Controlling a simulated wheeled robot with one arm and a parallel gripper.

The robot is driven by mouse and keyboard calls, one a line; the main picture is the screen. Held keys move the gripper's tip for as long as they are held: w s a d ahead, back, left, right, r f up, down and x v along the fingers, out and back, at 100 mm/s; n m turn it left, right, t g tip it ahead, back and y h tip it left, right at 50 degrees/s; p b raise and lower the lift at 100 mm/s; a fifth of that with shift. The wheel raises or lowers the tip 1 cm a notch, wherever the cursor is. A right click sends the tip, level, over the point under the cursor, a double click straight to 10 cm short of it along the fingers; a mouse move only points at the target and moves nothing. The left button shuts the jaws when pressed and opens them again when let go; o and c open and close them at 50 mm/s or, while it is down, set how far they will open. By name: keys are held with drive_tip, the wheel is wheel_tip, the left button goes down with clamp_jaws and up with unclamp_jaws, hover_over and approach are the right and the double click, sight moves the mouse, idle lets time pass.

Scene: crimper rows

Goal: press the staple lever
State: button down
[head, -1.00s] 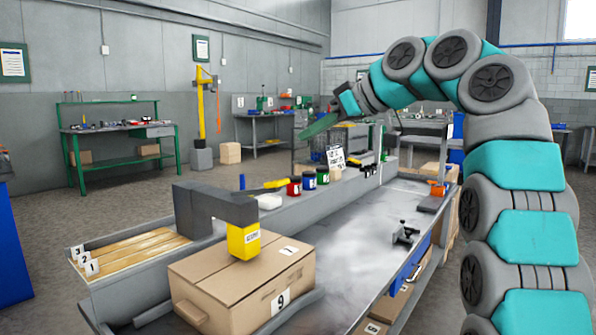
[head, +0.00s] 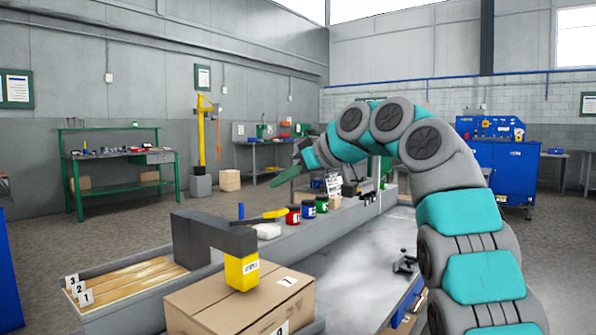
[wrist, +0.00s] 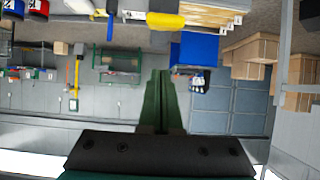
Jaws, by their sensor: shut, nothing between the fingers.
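A grey press arm (head: 205,232) with a yellow labelled head (head: 241,271) stands over a closed cardboard box (head: 240,305). Behind it are a yellow handle (head: 268,216) and a thin blue upright (head: 241,211). I cannot tell for sure which part is the staple lever. In the wrist view, which looks upside down, the yellow handle (wrist: 165,21) and the blue upright (wrist: 111,24) show near the top edge. My gripper (head: 285,177) is in the air beyond and above the handle, apart from it. Its green fingers (wrist: 160,78) are together and empty.
A trough with numbered wooden strips (head: 130,283) lies at the left. Red, blue and green jars (head: 308,209) stand along the bench ledge beyond the handle. A small dark clamp-like item (head: 404,263) sits on the mostly clear bench top (head: 360,260).

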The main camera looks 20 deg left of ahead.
sight(282, 210)
drive_tip(key=shift+x, duration=0.75)
drive_tip(key=shift+s+f, duration=0.2)
drive_tip(key=shift+s+d+f, duration=0.1)
drive_tip(key=shift+d+f, duration=0.2)
drive_tip(key=shift+f, duration=0.5)
drive_tip(key=shift+d+f, duration=0.25)
drive_tip(key=shift+f, duration=0.55)
